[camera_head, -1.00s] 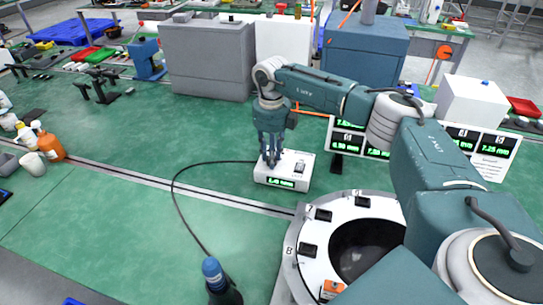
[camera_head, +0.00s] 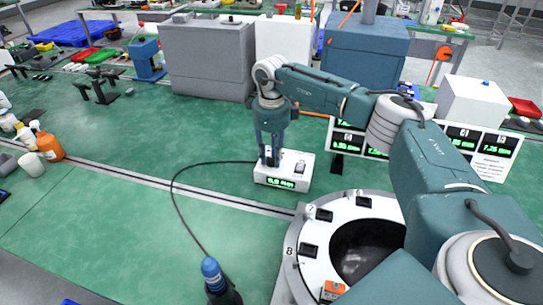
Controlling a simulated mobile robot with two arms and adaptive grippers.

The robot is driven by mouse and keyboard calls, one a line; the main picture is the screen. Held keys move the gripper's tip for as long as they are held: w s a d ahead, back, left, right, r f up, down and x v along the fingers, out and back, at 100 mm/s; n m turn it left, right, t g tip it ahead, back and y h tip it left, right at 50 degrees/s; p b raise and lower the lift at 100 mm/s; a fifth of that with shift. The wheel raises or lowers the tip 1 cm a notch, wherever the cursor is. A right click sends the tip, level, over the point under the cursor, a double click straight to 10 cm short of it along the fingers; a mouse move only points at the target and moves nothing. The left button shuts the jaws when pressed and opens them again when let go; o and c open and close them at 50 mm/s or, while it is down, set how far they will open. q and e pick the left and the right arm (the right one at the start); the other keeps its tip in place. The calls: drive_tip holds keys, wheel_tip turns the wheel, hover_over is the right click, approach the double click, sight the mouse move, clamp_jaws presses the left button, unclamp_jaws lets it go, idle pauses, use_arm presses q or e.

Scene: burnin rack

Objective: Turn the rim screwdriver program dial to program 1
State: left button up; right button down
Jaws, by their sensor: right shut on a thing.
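The white screwdriver control box (camera_head: 301,176) stands on the green table, with a green-lit display (camera_head: 281,183) on its front and a small switch on top at the right. My right gripper (camera_head: 270,162) points down onto the left part of the box top. Its fingers are shut on the program dial, which they hide. The dial's setting cannot be read. A black cable runs from the box to the blue-topped screwdriver (camera_head: 212,272) at the bottom. My left gripper is not in view.
A round white numbered fixture (camera_head: 310,238) with a dark central opening stands right of the screwdriver. Display panels (camera_head: 480,150) stand behind my right arm. Bottles (camera_head: 48,146) are at far left.

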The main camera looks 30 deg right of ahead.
sight(271, 159)
drive_tip(key=shift+r, duration=0.1)
idle(0.4)
drive_tip(key=c, duration=1.4)
unclamp_jaws()
wheel_tip(271, 159, up, 12)
